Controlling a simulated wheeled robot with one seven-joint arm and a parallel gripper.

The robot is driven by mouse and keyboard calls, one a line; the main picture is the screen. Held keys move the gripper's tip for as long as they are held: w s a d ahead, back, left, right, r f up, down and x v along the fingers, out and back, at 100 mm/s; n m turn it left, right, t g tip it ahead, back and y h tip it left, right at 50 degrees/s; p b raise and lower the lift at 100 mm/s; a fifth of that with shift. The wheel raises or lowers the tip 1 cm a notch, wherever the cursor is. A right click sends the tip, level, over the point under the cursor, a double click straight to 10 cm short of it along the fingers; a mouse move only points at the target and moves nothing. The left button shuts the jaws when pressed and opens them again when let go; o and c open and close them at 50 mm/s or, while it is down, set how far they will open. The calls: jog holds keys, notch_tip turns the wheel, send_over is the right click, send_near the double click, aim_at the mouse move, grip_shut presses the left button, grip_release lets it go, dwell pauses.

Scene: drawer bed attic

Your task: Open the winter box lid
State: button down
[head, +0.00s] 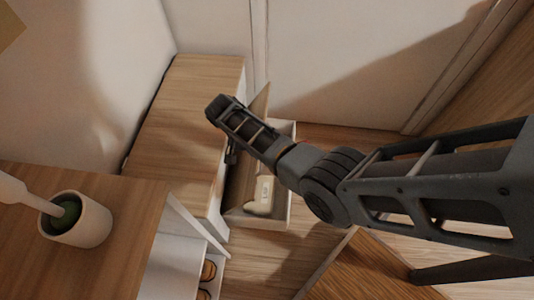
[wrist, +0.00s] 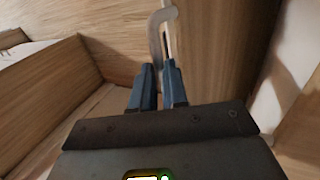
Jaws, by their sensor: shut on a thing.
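My gripper points down beside the wooden bench in the head view; my arm partly hides it, and its fingertips show near the bench edge (head: 231,157). In the wrist view, my gripper (wrist: 158,88) is shut on a pale, hooked handle-like piece (wrist: 157,38). What this piece is fixed to is not clear. A pale open container (head: 282,214) stands beside the bench, with a white labelled thing (head: 262,192) in it. A tan panel (head: 261,101) stands tilted up at its far end; I cannot tell whether it is the winter box lid.
The wooden bench (head: 190,95) runs along the left of the container. A near wooden top (head: 120,215) carries a white cup (head: 80,228) with a green inside. A wooden piece (head: 365,270) lies at the lower right. Bare floor (head: 340,143) shows right of the container.

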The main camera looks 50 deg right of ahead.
jog(key=shift+w+a, duration=0.1)
jog(key=shift+a, duration=0.05)
jog(key=c, duration=1.4)
grip_release()
jog(key=shift+r, duration=0.1)
jog(key=p+v, duration=0.1)
jog(key=v, duration=0.6)
jog(key=shift+w+a+r, duration=0.1)
jog(key=shift+r, duration=0.25)
